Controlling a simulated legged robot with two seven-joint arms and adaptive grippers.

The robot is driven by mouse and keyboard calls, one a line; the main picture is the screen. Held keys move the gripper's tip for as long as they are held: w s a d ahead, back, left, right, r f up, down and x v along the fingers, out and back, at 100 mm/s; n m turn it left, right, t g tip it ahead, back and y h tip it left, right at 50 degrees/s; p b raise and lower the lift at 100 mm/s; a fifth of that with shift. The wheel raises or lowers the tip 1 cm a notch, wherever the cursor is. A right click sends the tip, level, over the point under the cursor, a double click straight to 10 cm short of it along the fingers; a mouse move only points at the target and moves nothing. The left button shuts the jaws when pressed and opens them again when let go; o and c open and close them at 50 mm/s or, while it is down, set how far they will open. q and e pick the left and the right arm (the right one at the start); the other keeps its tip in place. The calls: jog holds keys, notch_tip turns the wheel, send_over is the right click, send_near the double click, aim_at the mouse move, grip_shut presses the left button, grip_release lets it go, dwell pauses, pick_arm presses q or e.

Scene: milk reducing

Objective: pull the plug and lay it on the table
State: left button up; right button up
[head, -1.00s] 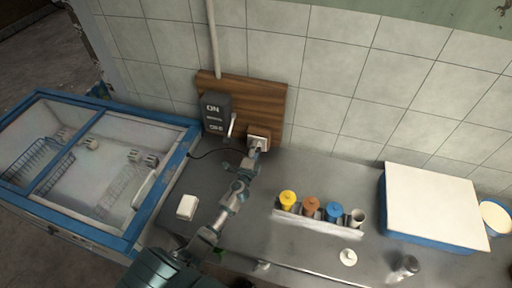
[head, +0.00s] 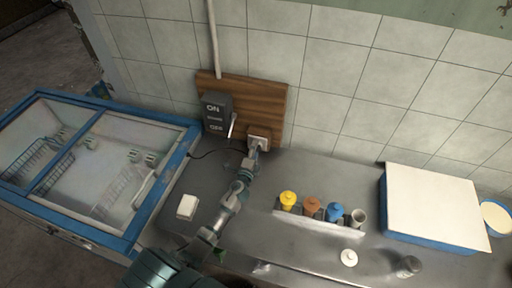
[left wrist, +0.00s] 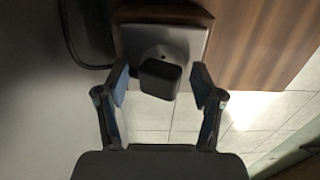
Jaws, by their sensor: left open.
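The black plug (left wrist: 160,78) sits in the pale wall socket (left wrist: 175,40) on the wooden board. In the left wrist view the open fingers of my left gripper (left wrist: 160,92) stand on either side of the plug, with a gap on both sides. In the head view my left gripper (head: 252,156) is just in front of the socket (head: 259,138) and hides most of the plug. A dark cable (head: 205,153) runs from the freezer side toward the socket. The grey metal table (head: 225,165) is below. My right gripper is not in view.
A grey switch box (head: 217,115) with a lever is left of the socket. A blue-framed freezer (head: 150,205) stands at the left. A white block (head: 187,206), several coloured-lid containers (head: 311,206) and a blue-sided box (head: 430,205) are on the table.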

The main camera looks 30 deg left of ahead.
pick_arm(q)
jog(key=shift+r, duration=0.1)
grip_shut()
jog(key=shift+o, duration=1.6)
grip_release()
jog(key=v, duration=1.1)
jog(key=shift+s+d, duration=0.2)
jog(key=shift+s, duration=0.2)
